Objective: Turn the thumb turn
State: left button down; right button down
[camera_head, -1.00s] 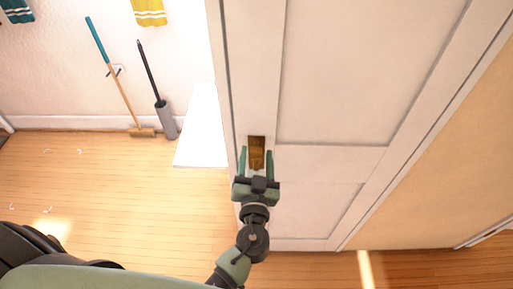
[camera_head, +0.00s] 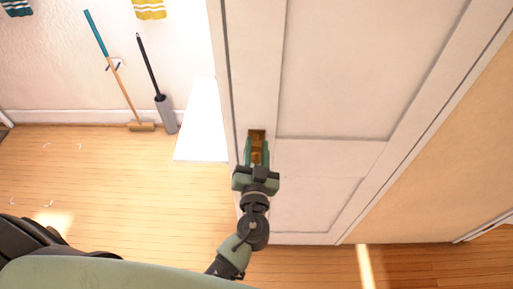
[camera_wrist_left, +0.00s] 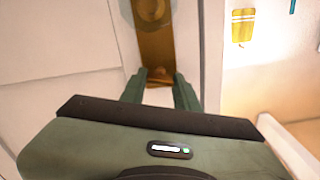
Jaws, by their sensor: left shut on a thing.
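A brass lock plate (camera_head: 257,133) is set near the left edge of a white panelled door (camera_head: 335,75). In the left wrist view the plate (camera_wrist_left: 156,45) runs down from a round brass part at the top to a small brass thumb turn (camera_wrist_left: 160,76) at its lower end. My left gripper (camera_head: 257,152) is at the plate, its two green fingers drawn in on either side of the thumb turn and shut on it. Its fingers also show in the left wrist view (camera_wrist_left: 160,88). The thumb turn's exact angle is hard to tell. My right gripper is out of view.
A broom (camera_head: 110,68) and a grey-holdered brush (camera_head: 164,112) stand against the left wall. Yellow (camera_head: 150,9) and teal cloths hang above. The wooden floor (camera_head: 110,180) left of the door is mostly clear.

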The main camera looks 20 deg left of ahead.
pick_arm(q)
jog(key=m+b, duration=0.1)
jog(key=m, duration=0.2)
jog(key=shift+f+b, duration=0.15)
jog(key=shift+b, duration=0.2)
jog(key=m+b, duration=0.1)
jog(key=m, duration=0.2)
jog(key=shift+m, duration=0.3)
jog(key=m, duration=0.3)
jog(key=shift+d+m, duration=0.1)
jog(key=shift+m, duration=0.2)
jog(key=m, duration=0.3)
jog(key=shift+m, duration=0.3)
jog(key=m+p, duration=0.1)
jog(key=m, duration=0.3)
jog(key=shift+m, duration=0.3)
jog(key=m+p, duration=0.2)
jog(key=m, duration=0.2)
jog(key=m+p, duration=0.3)
jog(key=m, duration=0.2)
jog(key=shift+m, duration=0.4)
jog(key=shift+m+p, duration=1.05)
jog(key=shift+m, duration=0.85)
